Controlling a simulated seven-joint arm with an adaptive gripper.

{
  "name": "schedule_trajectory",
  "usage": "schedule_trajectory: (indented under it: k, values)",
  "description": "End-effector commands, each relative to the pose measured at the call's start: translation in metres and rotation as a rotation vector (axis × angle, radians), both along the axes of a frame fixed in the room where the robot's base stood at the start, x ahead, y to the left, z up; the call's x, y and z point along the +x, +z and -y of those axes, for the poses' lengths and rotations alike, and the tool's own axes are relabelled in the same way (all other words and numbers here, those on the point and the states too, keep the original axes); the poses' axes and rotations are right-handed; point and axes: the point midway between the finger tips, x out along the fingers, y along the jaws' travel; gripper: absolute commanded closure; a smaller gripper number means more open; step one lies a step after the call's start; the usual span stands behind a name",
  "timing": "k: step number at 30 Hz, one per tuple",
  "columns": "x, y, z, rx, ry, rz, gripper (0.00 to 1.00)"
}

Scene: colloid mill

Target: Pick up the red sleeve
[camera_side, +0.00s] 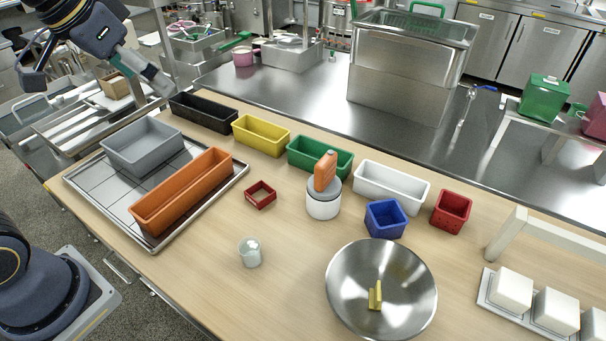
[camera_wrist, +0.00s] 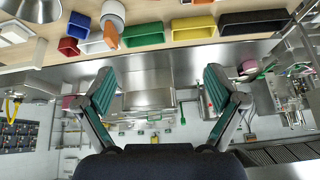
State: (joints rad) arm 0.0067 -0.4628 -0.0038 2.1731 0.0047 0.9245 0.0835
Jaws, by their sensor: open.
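The red sleeve (camera_side: 260,194) is a small, low, square red frame with an open middle. It lies on the wooden table in the side view, between the orange bin (camera_side: 183,190) and the white round container (camera_side: 323,202). My gripper (camera_side: 156,78) is at the upper left of the side view, raised and well away from the sleeve. In the wrist view my gripper (camera_wrist: 159,75) shows two fingers spread wide with nothing between them. The sleeve is not clearly visible in the wrist view.
A grey bin (camera_side: 142,145) shares the left tray with the orange bin. Black, yellow, green, white, blue and red bins line the back. An orange piece (camera_side: 325,171) stands on the round container. A glass (camera_side: 250,252) and a steel bowl (camera_side: 345,290) are in front.

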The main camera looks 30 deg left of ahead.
Motion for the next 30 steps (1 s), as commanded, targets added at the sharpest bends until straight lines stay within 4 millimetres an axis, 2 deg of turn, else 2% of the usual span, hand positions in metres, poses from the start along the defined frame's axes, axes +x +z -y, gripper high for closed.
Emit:
schedule_trajectory:
  k: [1, 5, 8, 9, 13, 15, 18, 21, 26, 30]
  values:
    - [0.024, -0.002, 0.002, 0.006, -0.014, -0.032, 0.06]
    - [0.085, -0.018, 0.006, 0.019, -0.048, -0.113, 0.06]
    - [0.129, -0.048, 0.01, 0.027, -0.072, -0.187, 0.06]
    - [0.144, -0.064, 0.012, 0.028, -0.08, -0.219, 0.06]
    - [0.182, -0.123, 0.018, 0.031, -0.101, -0.323, 0.06]
    - [0.192, -0.155, 0.021, 0.03, -0.106, -0.375, 0.06]
    - [0.196, -0.192, 0.023, 0.03, -0.111, -0.44, 0.06]
    - [0.192, -0.217, 0.024, 0.03, -0.114, -0.489, 0.06]
    - [0.188, -0.241, 0.025, 0.03, -0.115, -0.512, 0.06]
    - [0.188, -0.273, 0.025, 0.03, -0.115, -0.512, 0.06]
